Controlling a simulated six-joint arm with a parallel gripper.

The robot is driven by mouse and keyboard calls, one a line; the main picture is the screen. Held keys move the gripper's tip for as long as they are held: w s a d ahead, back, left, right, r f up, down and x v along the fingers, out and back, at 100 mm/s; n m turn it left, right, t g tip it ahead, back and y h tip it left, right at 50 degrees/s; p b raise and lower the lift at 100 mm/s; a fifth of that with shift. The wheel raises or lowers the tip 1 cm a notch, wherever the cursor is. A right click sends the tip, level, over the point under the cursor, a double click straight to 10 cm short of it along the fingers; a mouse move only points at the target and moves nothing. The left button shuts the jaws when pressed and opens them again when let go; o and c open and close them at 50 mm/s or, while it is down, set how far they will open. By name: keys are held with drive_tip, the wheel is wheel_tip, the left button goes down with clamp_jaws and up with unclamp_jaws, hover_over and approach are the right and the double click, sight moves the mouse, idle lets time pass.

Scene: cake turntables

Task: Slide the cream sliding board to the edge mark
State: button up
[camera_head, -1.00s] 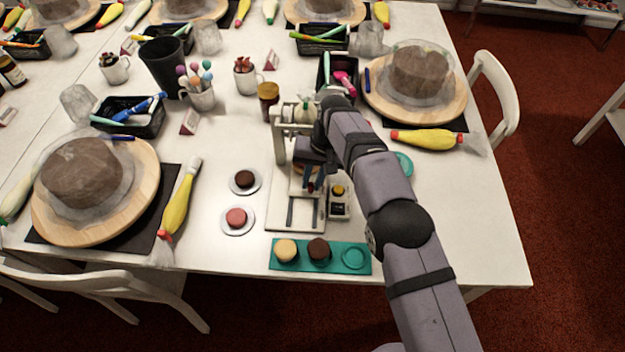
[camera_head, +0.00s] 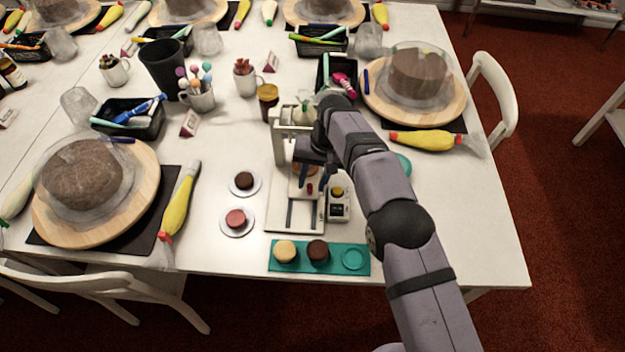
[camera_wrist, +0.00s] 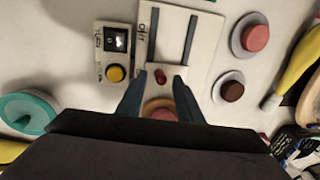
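The cream sliding board (camera_head: 299,190) sits on the slotted base of the white press-like stand; it also shows in the wrist view (camera_wrist: 149,86). A red knob (camera_wrist: 160,76) stands at its front end, and a round pinkish-brown cake (camera_wrist: 160,111) rests behind the knob, partly hidden by my gripper. My gripper (camera_wrist: 160,78) is open, its two blue-grey fingers apart with the knob between them in the wrist picture and gaps on both sides. In the head view my gripper (camera_head: 315,178) is over the board. I cannot clearly make out the edge mark; small lettering (camera_wrist: 142,35) runs beside the slots.
A small box with a yellow button (camera_wrist: 116,73) stands right beside the base in the head view. Plates with a brown cake (camera_head: 244,180) and a pink cake (camera_head: 236,218) lie left. A teal tray (camera_head: 353,258) lies in front. The slots (camera_head: 290,213) ahead of the board are clear.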

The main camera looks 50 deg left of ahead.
drive_tip(key=shift+r+p, duration=2.15)
drive_tip(key=shift+r, duration=1.05)
drive_tip(key=w+d+r+m+t, duration=0.1)
drive_tip(key=w+d+r+m, duration=0.15)
drive_tip(key=w+d, duration=0.6)
drive_tip(key=w+d+r+m, duration=0.1)
drive_tip(key=w+d+r, duration=0.35)
drive_tip(key=d, duration=0.65)
drive_tip(key=d+r+m, duration=0.2)
drive_tip(key=d, duration=1.6)
drive_tip(key=s+d+f+m+h, duration=0.1)
drive_tip(key=s+d+m, duration=0.2)
drive_tip(key=s+d, duration=1.2)
drive_tip(key=d, duration=0.3)
drive_tip(key=shift+s+d+f, duration=0.2)
drive_tip(key=shift+f, duration=0.1)
